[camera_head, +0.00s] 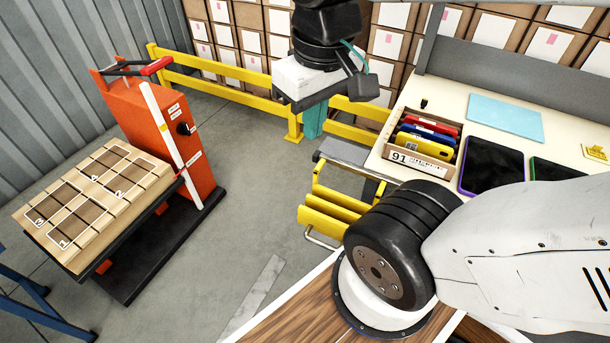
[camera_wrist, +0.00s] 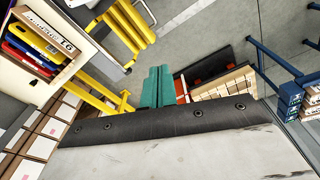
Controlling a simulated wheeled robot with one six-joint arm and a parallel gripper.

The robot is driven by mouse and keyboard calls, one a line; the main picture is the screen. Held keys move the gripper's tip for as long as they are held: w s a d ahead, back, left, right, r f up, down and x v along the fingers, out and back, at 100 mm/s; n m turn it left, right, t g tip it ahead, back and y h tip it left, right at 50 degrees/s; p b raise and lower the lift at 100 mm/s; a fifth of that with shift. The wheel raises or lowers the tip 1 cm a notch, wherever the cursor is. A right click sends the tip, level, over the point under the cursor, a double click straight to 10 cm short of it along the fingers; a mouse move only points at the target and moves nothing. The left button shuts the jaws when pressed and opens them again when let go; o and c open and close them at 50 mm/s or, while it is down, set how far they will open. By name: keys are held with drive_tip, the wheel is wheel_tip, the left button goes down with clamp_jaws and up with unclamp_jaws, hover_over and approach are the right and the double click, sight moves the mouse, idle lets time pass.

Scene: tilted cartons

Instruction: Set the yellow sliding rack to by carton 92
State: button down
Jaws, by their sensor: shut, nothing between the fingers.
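The yellow sliding rack (camera_head: 330,212), a set of yellow bars with a metal handle, sits low at the left end of the workbench in the head view. It also shows at the top of the wrist view (camera_wrist: 130,25). A carton marked 91 (camera_head: 412,160) stands tilted on the bench above the rack, holding red, blue and yellow items. I cannot make out a carton marked 92. My gripper (camera_head: 314,130) has teal fingers, pointing down, shut and empty. It appears left of the carton and above the rack; the fingers also show in the wrist view (camera_wrist: 158,75).
An orange lift (camera_head: 160,125) with a wooden numbered board (camera_head: 95,200) stands at left. A yellow guard rail (camera_head: 225,70) runs behind, before stacked cartons. Tablets (camera_head: 492,165) and a light blue sheet (camera_head: 505,117) lie on the bench. Grey floor (camera_head: 240,215) is open between lift and rack.

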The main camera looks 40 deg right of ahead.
drive_tip(key=w+d+f+n+g, duration=0.1)
drive_tip(key=w+d+f, duration=0.15)
drive_tip(key=w, duration=0.25)
drive_tip(key=w+d+f+g+h, duration=0.1)
drive_tip(key=w+f, duration=0.2)
drive_tip(key=w, duration=0.2)
drive_tip(key=w+d+f+n+g, duration=0.1)
drive_tip(key=w+f, duration=0.2)
drive_tip(key=w, duration=0.2)
drive_tip(key=w+d+f+n+g, duration=0.1)
drive_tip(key=w+f, duration=0.3)
drive_tip(key=f, duration=0.4)
drive_tip(key=w+d+f+n+g, duration=0.1)
drive_tip(key=w+d+f, duration=0.2)
drive_tip(key=f, duration=0.6)
drive_tip(key=shift+w+d+f, duration=0.2)
drive_tip(key=shift+w+d, duration=0.15)
drive_tip(key=shift+w, duration=0.2)
drive_tip(key=s+d+f, duration=0.3)
drive_tip(key=s+f, duration=0.4)
drive_tip(key=f, duration=0.2)
